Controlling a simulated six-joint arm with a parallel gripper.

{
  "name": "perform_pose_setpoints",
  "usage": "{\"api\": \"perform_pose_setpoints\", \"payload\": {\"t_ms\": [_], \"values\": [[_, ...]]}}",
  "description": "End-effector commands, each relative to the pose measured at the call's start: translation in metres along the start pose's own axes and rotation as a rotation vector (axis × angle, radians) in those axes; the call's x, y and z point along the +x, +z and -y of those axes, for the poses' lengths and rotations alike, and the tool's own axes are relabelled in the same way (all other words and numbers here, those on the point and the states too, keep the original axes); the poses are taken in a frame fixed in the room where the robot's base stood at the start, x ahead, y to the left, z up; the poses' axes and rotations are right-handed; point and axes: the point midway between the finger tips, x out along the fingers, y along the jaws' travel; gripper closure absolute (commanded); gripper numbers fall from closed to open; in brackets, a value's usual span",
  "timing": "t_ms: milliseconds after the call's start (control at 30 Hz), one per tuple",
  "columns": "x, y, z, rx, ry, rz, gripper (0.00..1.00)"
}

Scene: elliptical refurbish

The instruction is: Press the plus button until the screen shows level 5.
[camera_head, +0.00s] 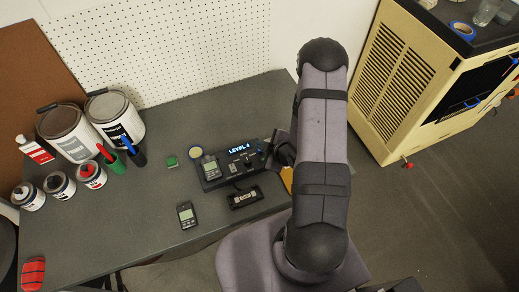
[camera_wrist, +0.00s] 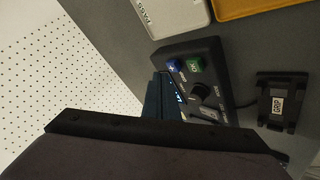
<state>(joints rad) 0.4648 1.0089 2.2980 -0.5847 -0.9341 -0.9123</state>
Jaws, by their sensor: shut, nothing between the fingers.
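The dark control console (camera_head: 213,184) lies on the grey bench, and its lit screen (camera_head: 239,149) appears to read LEVEL 4. In the wrist view the console (camera_wrist: 212,48) shows a blue button (camera_wrist: 173,65) with a pale mark, a green button (camera_wrist: 194,65) beside it and a black knob (camera_wrist: 196,91). I cannot read which mark is the plus. My gripper (camera_head: 271,146) is shut and empty at the console's right end. In the wrist view its dark fingers (camera_wrist: 163,98) are close to the blue button; contact cannot be told. The screen is mostly hidden there.
A black GRIP box (camera_wrist: 282,101) lies beside the console. A handheld meter (camera_head: 187,215), a green block (camera_head: 172,161) and a round tin (camera_head: 195,152) lie nearby. Paint cans (camera_head: 68,135) stand at left. A pegboard (camera_head: 175,45) backs the bench.

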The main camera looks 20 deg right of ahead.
Motion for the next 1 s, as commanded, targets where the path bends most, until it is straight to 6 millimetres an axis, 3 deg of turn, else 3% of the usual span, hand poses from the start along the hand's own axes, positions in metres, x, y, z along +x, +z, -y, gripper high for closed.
{"api": "perform_pose_setpoints", "payload": {"t_ms": [1000], "values": [[0.0063, 0.0046, 0.0046, 0.000, 0.000, 0.000, 1.00]]}}
